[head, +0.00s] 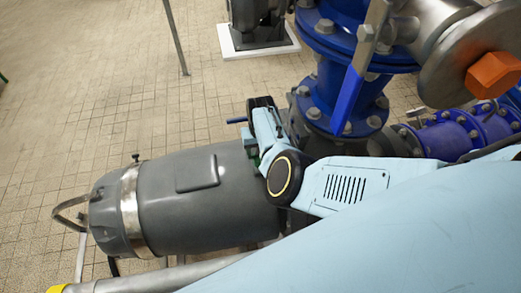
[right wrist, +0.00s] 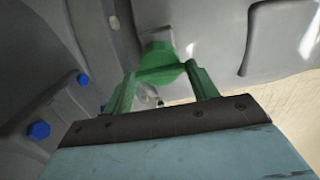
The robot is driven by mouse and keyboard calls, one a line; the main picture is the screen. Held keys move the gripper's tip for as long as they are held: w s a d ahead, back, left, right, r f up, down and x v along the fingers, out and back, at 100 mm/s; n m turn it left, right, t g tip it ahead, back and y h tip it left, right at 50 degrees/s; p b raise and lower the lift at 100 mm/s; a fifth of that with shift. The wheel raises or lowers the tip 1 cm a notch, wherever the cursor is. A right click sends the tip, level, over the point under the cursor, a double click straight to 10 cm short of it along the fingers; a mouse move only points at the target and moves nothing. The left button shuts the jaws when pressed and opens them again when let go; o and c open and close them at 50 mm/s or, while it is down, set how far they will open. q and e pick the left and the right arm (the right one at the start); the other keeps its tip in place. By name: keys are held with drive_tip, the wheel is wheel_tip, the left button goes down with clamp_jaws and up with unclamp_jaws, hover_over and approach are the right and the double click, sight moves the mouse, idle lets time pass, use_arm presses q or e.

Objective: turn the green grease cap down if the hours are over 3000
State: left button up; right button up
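The green grease cap (right wrist: 160,58) is in the upper middle of the right wrist view, on the grey motor housing. My right gripper (right wrist: 161,76) reaches it with a green-looking finger on each side. The cap fills the gap between the fingertips, and the fingers appear shut on it. In the head view my right wrist comes down beside the motor's pipe-side end, where a small green patch (head: 250,146) shows; the fingers are mostly hidden there. My left gripper is out of view. No hour reading is legible in either view.
The grey motor (head: 205,200) lies across the lower left, with a metal band and loop handle at its end. Blue flanged pipes (head: 340,90) and a blue-handled lever (head: 347,100) stand close to my right arm. Tiled floor (head: 100,90) at the left is mostly clear.

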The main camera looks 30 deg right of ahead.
drive_tip(key=shift+c, duration=0.7)
drive_tip(key=shift+m, duration=0.9)
drive_tip(key=m+p, duration=0.1)
drive_tip(key=m, duration=0.9)
drive_tip(key=shift+m, duration=0.4)
drive_tip(key=m, duration=0.4)
drive_tip(key=shift+m, duration=2.6)
